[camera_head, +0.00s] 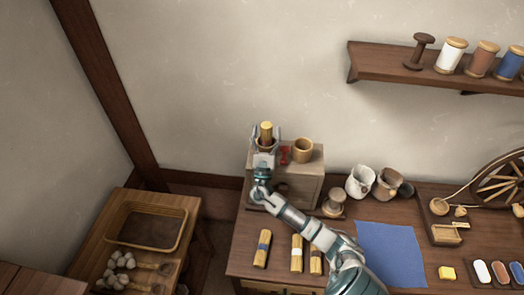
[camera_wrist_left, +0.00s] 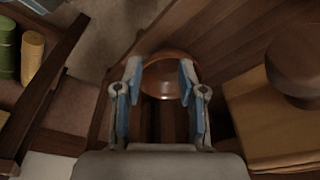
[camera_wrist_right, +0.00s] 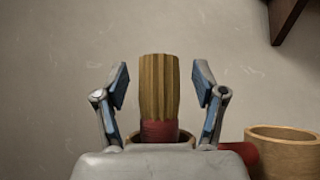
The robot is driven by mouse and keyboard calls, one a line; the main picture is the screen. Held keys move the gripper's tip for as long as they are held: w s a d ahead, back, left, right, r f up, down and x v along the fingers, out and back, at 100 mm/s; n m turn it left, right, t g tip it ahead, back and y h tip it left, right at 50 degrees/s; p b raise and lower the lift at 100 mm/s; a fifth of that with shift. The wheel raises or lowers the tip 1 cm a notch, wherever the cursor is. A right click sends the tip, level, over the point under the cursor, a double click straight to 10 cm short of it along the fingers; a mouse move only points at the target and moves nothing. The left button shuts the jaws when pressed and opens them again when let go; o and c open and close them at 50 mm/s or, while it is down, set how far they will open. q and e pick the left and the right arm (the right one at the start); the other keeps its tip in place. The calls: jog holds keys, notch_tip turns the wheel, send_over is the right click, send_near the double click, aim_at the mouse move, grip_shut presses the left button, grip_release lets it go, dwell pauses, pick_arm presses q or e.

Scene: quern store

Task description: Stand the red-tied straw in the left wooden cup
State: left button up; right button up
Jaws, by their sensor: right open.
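The red-tied straw (camera_head: 266,131) stands upright in the left wooden cup (camera_head: 267,144), on top of a wooden box at the wall. In the right wrist view the straw (camera_wrist_right: 159,85) shows its red tie (camera_wrist_right: 159,131) just above the cup rim (camera_wrist_right: 188,137). The cup's lower part is hidden by my gripper. My right gripper (camera_head: 265,133) is open, with one finger on each side of the straw and a gap to both. My left gripper (camera_wrist_left: 160,80) is outside the head view; its own wrist view shows it open and empty above a brown round bowl (camera_wrist_left: 165,78).
A second wooden cup (camera_head: 303,151) stands right of the left one on the box (camera_head: 303,185), with a small red object (camera_head: 284,155) between them. Straw bundles (camera_head: 262,248) lie on the table near a blue cloth (camera_head: 390,252). Jugs (camera_head: 360,182) stand right of the box.

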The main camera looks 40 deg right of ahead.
jog(key=v, duration=0.4)
jog(key=shift+f, duration=0.1)
jog(key=s+a+r, duration=0.1)
jog(key=s+a, duration=0.7)
jog(key=a, duration=0.2)
jog(key=shift+d, duration=0.1)
